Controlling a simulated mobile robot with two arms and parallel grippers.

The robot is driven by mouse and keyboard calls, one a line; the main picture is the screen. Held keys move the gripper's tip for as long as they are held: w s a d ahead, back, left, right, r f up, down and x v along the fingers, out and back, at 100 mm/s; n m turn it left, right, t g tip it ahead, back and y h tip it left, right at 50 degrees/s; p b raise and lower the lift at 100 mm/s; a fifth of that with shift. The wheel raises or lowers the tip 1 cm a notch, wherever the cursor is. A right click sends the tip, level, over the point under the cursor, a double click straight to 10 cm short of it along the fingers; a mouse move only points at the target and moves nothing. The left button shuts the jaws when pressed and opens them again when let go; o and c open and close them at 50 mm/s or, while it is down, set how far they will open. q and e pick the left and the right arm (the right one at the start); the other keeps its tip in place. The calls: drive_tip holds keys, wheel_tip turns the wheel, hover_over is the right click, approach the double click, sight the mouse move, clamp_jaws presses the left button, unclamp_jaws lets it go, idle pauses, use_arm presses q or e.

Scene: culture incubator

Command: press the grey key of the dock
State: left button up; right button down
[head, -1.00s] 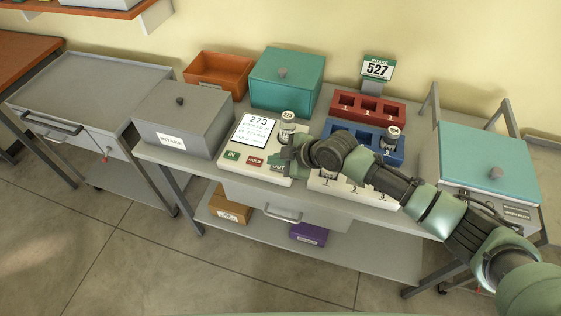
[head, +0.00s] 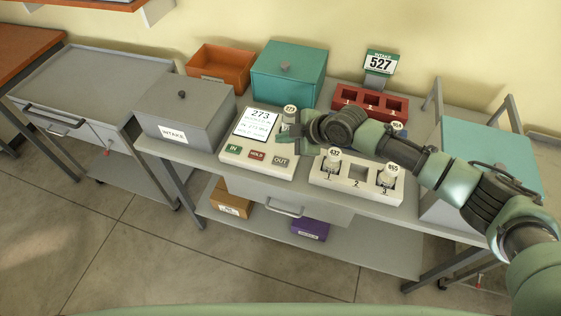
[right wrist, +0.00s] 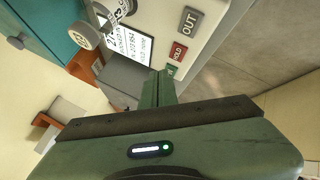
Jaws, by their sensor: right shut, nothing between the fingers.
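The dock (head: 236,155) is a pale console on the bench with a lit screen (head: 256,124) reading 273. Along its front are a green IN key, a red HOLD key (head: 257,155) and the grey OUT key (head: 280,161). The grey key also shows in the right wrist view (right wrist: 188,20), uncovered. A capped vial (head: 291,112) labelled 273 stands at the dock's back right. My right gripper (head: 288,133) is shut and empty, above the dock between that vial and the grey key, apart from the key. My left gripper is out of view.
A white rack (head: 356,196) with two vials stands right of the dock. A blue rack is mostly hidden behind my right arm; a red rack (head: 369,102) is behind it. A grey INTAKE box (head: 183,113) stands left, a teal box (head: 289,75) behind.

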drive_tip(key=b, duration=0.4)
hover_over(283, 162)
wheel_tip(283, 162, down, 6)
drive_tip(key=shift+f, duration=0.25)
drive_tip(key=shift+f+b, duration=0.5)
drive_tip(key=shift+b, duration=0.1)
drive_tip(key=shift+f, duration=0.15)
idle(0.9)
drive_tip(key=shift+f+b, duration=0.25)
drive_tip(key=shift+b, duration=0.2)
drive_tip(key=shift+s+f+b, duration=0.1)
drive_tip(key=shift+f+b, duration=0.3)
idle(0.4)
idle(0.4)
drive_tip(key=shift+r+p, duration=0.55)
drive_tip(key=shift+r, duration=0.25)
